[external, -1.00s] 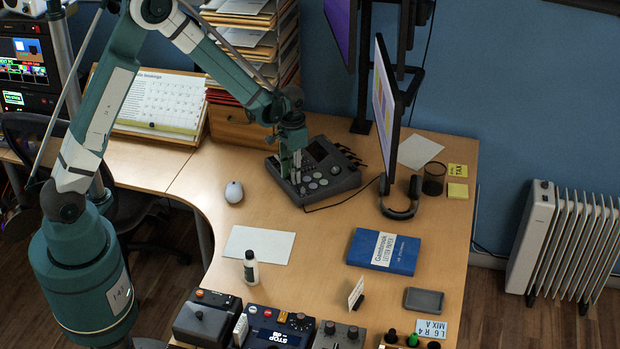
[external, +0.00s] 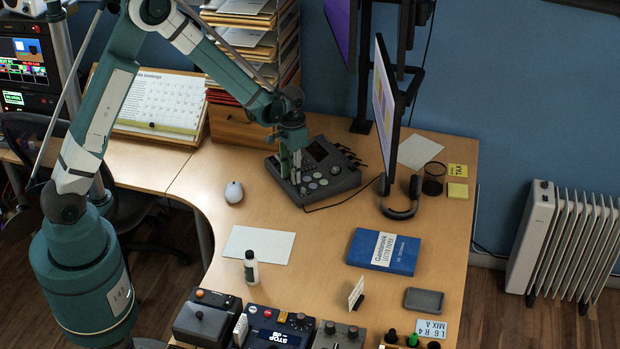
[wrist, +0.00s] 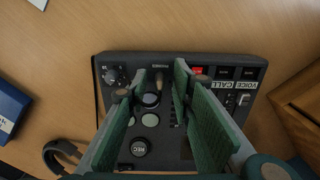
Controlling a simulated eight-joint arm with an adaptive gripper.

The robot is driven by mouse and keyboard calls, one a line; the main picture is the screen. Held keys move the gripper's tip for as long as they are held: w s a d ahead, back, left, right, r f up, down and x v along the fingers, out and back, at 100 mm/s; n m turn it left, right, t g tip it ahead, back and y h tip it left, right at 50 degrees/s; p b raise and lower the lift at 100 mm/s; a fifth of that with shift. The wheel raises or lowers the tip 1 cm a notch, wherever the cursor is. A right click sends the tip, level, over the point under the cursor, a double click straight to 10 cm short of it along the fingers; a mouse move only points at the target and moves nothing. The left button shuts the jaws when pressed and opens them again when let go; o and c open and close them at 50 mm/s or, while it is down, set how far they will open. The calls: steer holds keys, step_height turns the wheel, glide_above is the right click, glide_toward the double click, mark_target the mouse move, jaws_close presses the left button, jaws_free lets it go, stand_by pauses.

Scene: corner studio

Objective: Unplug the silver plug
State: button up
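A dark grey control console (external: 322,188) lies on the desk, with several black cables plugged along its back right edge. I cannot make out a silver plug among them in the external view. My gripper (external: 294,178) is low over the left part of the console, pointing down. In the wrist view my gripper (wrist: 152,84) has its two green fingers apart with a gap between them. The fingers hide part of the console.
A monitor (external: 384,105) and headphones (external: 402,205) stand right of the console. A wooden drawer box (external: 235,128) with paper trays is behind left. A blue book (external: 383,251) is in front, with bare desk between.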

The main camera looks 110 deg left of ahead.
jaws_close()
steer(key=shift+r+p, duration=0.45)
steer(key=shift+r, duration=0.75)
steer(key=shift+r+p, duration=0.35)
steer(key=shift+r, duration=0.7)
steer(key=shift+r, duration=0.35)
steer(key=shift+r, duration=0.35)
